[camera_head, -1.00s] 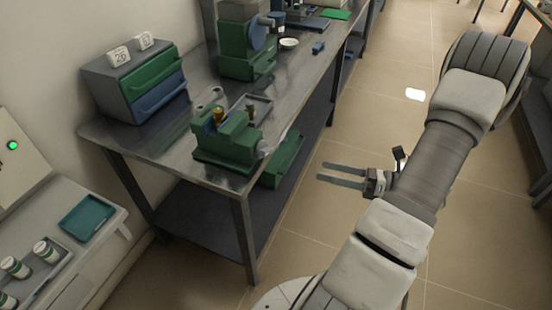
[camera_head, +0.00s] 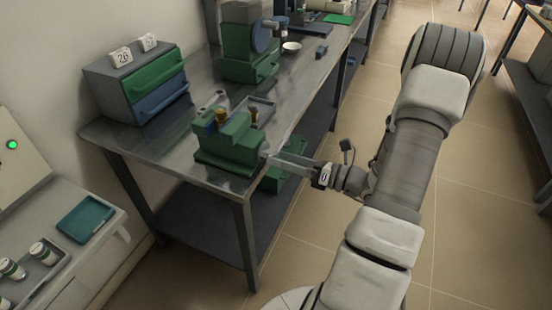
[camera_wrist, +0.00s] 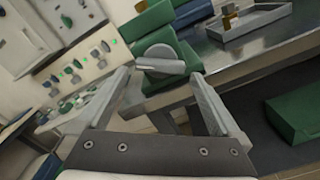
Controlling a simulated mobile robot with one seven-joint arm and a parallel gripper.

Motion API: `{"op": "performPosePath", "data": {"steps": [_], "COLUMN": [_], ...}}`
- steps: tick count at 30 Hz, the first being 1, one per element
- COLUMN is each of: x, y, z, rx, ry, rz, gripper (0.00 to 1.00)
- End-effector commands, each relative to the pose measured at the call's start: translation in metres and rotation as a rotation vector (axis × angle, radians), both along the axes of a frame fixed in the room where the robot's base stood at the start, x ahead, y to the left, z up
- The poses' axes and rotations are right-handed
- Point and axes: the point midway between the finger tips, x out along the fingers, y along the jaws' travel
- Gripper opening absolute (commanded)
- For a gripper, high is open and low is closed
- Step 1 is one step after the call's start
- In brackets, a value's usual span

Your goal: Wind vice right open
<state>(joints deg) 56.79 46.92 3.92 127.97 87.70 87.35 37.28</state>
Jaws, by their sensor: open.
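A green vice (camera_head: 226,142) stands on the near end of the metal bench. It also shows in the wrist view (camera_wrist: 150,22), with its grey round hub and handle bar (camera_wrist: 161,62) facing my gripper. My gripper (camera_head: 272,162) is at the bench edge, close to the vice's handle end. In the wrist view my gripper (camera_wrist: 163,95) is open, with its two fingers either side of the handle's line of sight. I cannot tell whether the fingers reach the handle. A brass-coloured piece (camera_head: 221,115) sits at the vice's jaws.
The metal bench (camera_head: 165,160) carries a grey tray (camera_head: 262,106), a drawer unit (camera_head: 137,85) and a larger green machine (camera_head: 240,45). A green box (camera_wrist: 297,115) is below the bench top.

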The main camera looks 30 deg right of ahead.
Motion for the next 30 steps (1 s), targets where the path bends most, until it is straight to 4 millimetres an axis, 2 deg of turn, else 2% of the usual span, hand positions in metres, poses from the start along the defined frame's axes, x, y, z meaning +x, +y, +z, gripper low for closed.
{"op": "performPosePath", "data": {"steps": [6,16,27,28,30], "x": [0.017,0.019,0.019,0.019,0.019], "y": [0.013,0.015,0.015,0.015,0.015], "z": [0.0,0.0,0.0,0.0,0.0], "rx": [0.0,0.0,0.0,0.0,-0.001], "ry": [0.0,0.0,0.0,0.0,-0.001], "rz": [0.001,0.0,0.0,0.0,0.0], "gripper": [1.0,1.0,0.33,0.29,0.29]}}
